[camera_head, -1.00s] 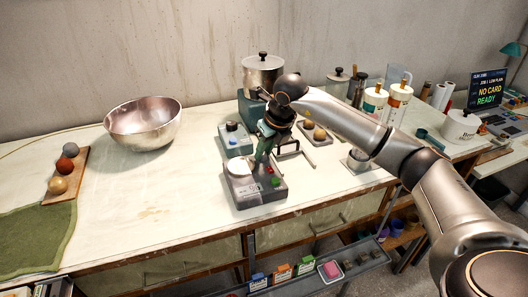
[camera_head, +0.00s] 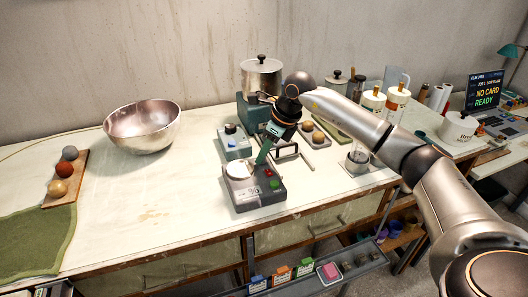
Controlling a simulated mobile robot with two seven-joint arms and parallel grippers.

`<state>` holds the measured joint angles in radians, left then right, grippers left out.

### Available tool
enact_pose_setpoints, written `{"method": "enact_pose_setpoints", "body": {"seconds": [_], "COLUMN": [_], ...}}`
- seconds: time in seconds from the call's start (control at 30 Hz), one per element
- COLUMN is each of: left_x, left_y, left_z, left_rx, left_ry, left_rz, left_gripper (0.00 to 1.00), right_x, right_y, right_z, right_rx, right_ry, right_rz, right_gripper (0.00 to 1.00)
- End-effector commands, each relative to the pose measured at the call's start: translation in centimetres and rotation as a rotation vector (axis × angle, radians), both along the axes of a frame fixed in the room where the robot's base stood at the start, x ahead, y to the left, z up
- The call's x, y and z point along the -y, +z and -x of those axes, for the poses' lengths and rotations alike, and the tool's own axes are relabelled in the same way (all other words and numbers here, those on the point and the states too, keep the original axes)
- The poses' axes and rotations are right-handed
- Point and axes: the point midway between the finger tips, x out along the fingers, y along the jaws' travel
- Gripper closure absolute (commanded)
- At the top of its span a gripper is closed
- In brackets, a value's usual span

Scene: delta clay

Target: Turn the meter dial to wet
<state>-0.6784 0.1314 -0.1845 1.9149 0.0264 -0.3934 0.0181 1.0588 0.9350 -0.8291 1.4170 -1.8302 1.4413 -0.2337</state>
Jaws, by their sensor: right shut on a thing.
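A dark grey meter-like unit (camera_head: 258,201) with a pale round pan (camera_head: 239,169), a small label and red and green buttons stands near the bench's front edge. My right gripper (camera_head: 262,158) comes down from the upper right to its back part, behind the buttons, with its teal fingers tilted. It is shut on what appears to be the meter dial, but the fingers hide the dial and its marks, so its setting cannot be read. A teal box (camera_head: 234,146) with a dark knob stands just behind. My left gripper is not in view.
A metal bowl (camera_head: 143,126), a board with several balls (camera_head: 66,178) and a green cloth (camera_head: 35,240) are at left. A lidded pot (camera_head: 262,76) stands behind the gripper. A bent frame (camera_head: 292,155) lies close right. The bench between bowl and unit is clear.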

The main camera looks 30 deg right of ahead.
Motion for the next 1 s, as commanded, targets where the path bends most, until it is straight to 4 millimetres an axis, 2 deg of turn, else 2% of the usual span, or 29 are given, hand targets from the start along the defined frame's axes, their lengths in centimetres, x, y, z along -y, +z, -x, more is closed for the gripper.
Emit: {"method": "enact_pose_setpoints", "body": {"seconds": [0.27,0.3,0.57,0.87,1.0], "left_x": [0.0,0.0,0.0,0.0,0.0], "left_y": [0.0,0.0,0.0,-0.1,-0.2], "left_z": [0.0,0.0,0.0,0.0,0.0], "left_rx": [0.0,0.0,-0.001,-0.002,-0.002], "left_ry": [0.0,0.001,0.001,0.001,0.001], "left_rz": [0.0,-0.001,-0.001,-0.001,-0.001], "left_gripper": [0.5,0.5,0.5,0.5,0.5], "right_x": [0.0,0.0,0.0,0.1,0.4], "right_y": [0.1,0.1,0.0,0.3,1.9], "right_z": [0.0,0.0,0.0,0.1,0.5], "right_rx": [0.002,0.002,0.001,0.001,0.005], "right_ry": [0.001,0.001,0.001,0.0,0.0], "right_rz": [0.001,0.001,0.001,0.0,0.001], "right_gripper": [1.0,0.73,0.44,0.44,0.44]}}
